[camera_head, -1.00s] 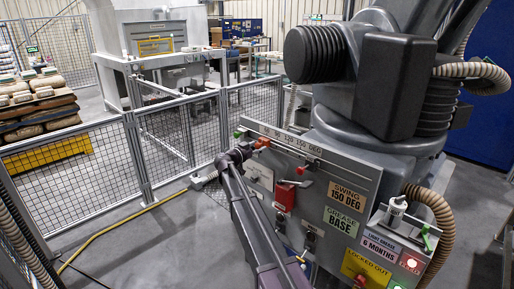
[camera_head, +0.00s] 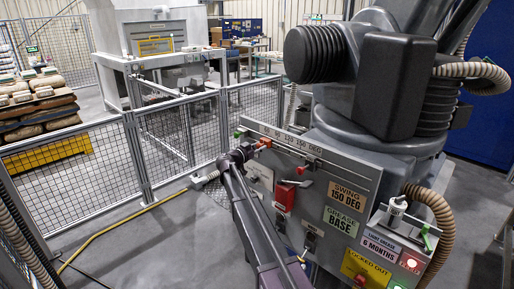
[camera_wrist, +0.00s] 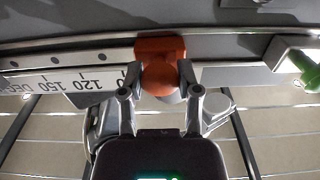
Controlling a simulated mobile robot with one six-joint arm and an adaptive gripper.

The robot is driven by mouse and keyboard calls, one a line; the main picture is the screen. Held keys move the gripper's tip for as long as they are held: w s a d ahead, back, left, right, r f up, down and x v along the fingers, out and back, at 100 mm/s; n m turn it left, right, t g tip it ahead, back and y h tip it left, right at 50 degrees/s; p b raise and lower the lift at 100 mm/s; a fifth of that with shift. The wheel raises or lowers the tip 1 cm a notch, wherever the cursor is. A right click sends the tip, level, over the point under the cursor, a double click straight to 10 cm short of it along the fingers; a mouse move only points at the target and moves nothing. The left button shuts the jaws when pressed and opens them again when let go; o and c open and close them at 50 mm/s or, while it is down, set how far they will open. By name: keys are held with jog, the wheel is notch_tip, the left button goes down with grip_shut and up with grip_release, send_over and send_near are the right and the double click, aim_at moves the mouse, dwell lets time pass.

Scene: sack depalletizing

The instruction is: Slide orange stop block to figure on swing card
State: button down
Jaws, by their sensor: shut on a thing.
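The orange stop block (camera_head: 265,143) sits on the rail along the top of the grey panel, at its left part in the head view. In the wrist view the orange block (camera_wrist: 158,50) has a round knob facing me. My gripper (camera_wrist: 160,88) has a finger on each side of that knob and is shut on it. In the head view my gripper (camera_head: 254,149) reaches the rail from the left. The swing card (camera_head: 346,196) reads "SWING 150 DEG". The degree scale (camera_wrist: 65,82) appears upside down in the wrist view, with 150 and 120 left of the block.
A green piece (camera_wrist: 305,66) sits at the rail's other end. Below the rail are a red switch box (camera_head: 285,194), a "GREASE BASE" card (camera_head: 341,221) and a yellow "LOCKED OUT" card (camera_head: 366,270). A large grey machine (camera_head: 385,85) stands above the panel. Mesh fencing (camera_head: 70,165) stands left.

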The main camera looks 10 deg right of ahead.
send_near(299, 157)
jog(key=x, duration=0.5)
jog(key=shift+d+f, duration=0.1)
jog(key=shift+d, duration=0.15)
jog(key=shift+c, duration=1.5)
grip_release()
jog(key=shift+s+d, duration=0.1)
jog(key=shift+d, duration=0.05)
jog(key=shift+a, duration=0.35)
jog(key=v, duration=1.1)
jog(key=shift+s+a, duration=0.2)
